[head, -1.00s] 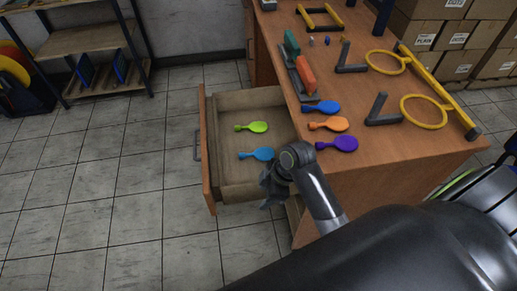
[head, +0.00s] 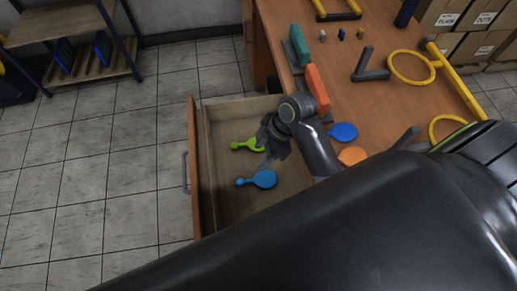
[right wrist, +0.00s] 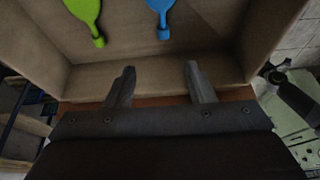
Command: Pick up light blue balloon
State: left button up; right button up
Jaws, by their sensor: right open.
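The light blue balloon (head: 263,179) lies flat in the open drawer, its neck pointing left. My right gripper (head: 267,147) is over the drawer. In the wrist view its two fingers (right wrist: 158,80) are apart with nothing between them. My left gripper is not in view.
The wooden drawer (head: 194,175) stands out from the desk (head: 342,107). On the desktop lie a blue balloon (head: 343,131), an orange balloon (head: 352,155), yellow rings (head: 412,68) and a red-orange block (head: 317,89). Open tiled floor lies to the left.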

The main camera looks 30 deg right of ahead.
send_near(243, 180)
jog(key=shift+a+f, duration=0.5)
jog(key=shift+a, duration=0.15)
jog(key=shift+x, duration=1)
jog(key=shift+w+a+f, duration=0.1)
jog(key=shift+f, duration=0.25)
jog(key=x, duration=0.4)
jog(key=shift+d+f+p, duration=0.2)
jog(key=shift+f+p, duration=0.1)
jog(key=shift+a+f, duration=0.1)
jog(key=shift+f, duration=0.2)
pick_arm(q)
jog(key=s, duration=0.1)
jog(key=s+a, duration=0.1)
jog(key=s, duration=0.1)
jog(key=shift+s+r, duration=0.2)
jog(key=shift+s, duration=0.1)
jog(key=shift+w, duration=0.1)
pick_arm(e)
jog(key=c, duration=0.9)
